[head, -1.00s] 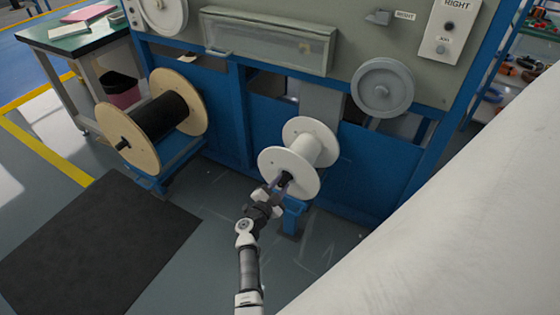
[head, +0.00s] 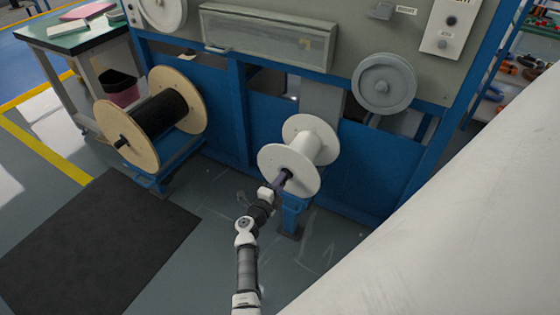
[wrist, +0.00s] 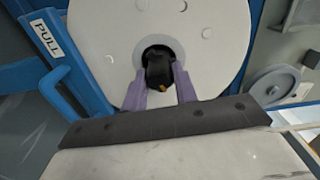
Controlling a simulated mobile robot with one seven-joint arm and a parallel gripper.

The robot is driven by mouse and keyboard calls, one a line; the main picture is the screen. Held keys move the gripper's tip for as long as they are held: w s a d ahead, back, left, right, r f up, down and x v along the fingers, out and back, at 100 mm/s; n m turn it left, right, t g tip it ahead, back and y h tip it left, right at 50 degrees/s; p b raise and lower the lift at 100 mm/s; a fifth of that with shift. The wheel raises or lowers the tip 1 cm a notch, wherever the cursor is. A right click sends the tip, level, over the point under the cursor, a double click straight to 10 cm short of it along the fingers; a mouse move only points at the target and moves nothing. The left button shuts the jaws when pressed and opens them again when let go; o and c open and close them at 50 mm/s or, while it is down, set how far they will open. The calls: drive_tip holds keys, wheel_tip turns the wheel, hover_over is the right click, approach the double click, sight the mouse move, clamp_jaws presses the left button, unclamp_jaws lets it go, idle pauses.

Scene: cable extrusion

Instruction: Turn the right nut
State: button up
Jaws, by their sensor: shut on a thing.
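The right reel is a white spool (head: 290,170) mounted on a blue stand in front of the machine. It fills the upper part of the wrist view (wrist: 215,50). The right nut (wrist: 159,68) is a dark piece at the centre of the spool's face, with a small orange mark. My gripper (head: 281,180) reaches the spool's hub from the front. In the wrist view, its two purple fingers (wrist: 160,88) are shut on the nut, one on each side. In the head view the nut is mostly hidden by my gripper.
A wooden-sided reel of black cable (head: 155,118) stands to the left. A blue bar with a PULL label (wrist: 47,38) is beside the white spool. A dark mat (head: 95,240) lies on the floor at left. A grey wheel (head: 383,84) is above right.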

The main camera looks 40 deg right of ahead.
idle(0.4)
drive_tip(key=o, duration=1)
drive_tip(key=shift+c, duration=0.2)
drive_tip(key=shift+a, duration=0.1)
drive_tip(key=p+v, duration=0.7)
drive_tip(key=v, duration=0.6)
drive_tip(key=shift+a, duration=0.35)
drive_tip(key=shift+s, duration=0.1)
